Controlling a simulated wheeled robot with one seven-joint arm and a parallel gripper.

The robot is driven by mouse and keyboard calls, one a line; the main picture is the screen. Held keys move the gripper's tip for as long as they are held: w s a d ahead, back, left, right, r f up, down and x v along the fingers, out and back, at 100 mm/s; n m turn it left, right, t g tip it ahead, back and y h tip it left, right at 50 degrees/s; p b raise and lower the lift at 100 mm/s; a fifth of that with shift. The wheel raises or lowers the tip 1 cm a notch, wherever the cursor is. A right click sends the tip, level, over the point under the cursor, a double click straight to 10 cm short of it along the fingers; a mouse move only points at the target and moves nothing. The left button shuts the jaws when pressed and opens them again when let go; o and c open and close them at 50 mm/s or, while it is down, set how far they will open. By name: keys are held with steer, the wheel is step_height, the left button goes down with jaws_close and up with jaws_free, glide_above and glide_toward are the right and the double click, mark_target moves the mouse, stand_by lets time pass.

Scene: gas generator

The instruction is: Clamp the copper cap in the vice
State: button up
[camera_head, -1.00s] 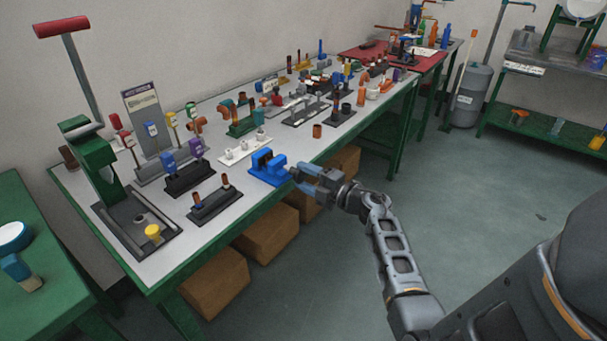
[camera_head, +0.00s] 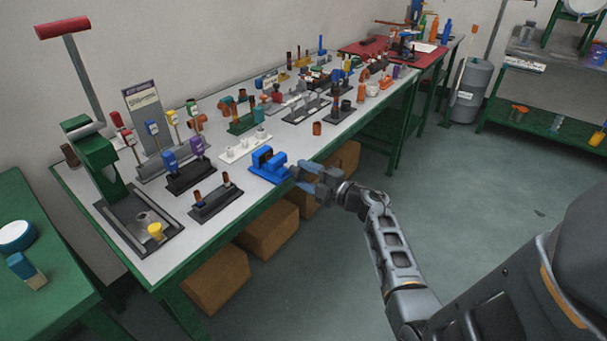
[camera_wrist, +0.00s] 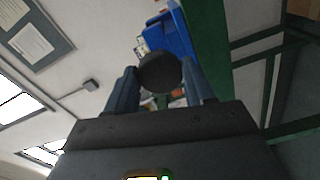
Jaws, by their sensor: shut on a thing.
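The blue vice (camera_head: 268,172) stands at the front edge of the long workbench, with two upright jaws. My gripper (camera_head: 305,178) is just right of it, beyond the bench edge, at the vice's outer end. In the wrist view, a dark round knob (camera_wrist: 160,73) sits between the blue fingers of my gripper (camera_wrist: 158,85), which is shut on it. The blue vice body (camera_wrist: 172,36) shows behind the knob. A small copper-coloured cylinder (camera_head: 317,128) stands on the bench right of the vice. I cannot tell whether a copper cap is between the jaws.
A dark rack with copper-tipped pieces (camera_head: 215,202) stands left of the vice, and a white rack (camera_head: 245,148) behind it. A green press (camera_head: 92,160) is at the left end. Cardboard boxes (camera_head: 272,232) sit under the bench. The floor on the right is clear.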

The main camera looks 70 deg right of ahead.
steer(key=shift+f+m+p, duration=0.1)
steer(key=shift+m+p, duration=1.3)
steer(key=shift+p, duration=0.15)
steer(key=o, duration=1.1)
steer(key=shift+c, duration=0.2)
steer(key=shift+f+n+b, duration=0.1)
steer(key=shift+n+b, duration=0.5)
steer(key=shift+b, duration=0.1)
steer(key=shift+n+b, duration=0.9)
steer(key=shift+n, duration=0.3)
steer(key=shift+r+n+b, duration=0.2)
steer(key=shift+n+b, duration=0.35)
steer(key=shift+n, duration=0.55)
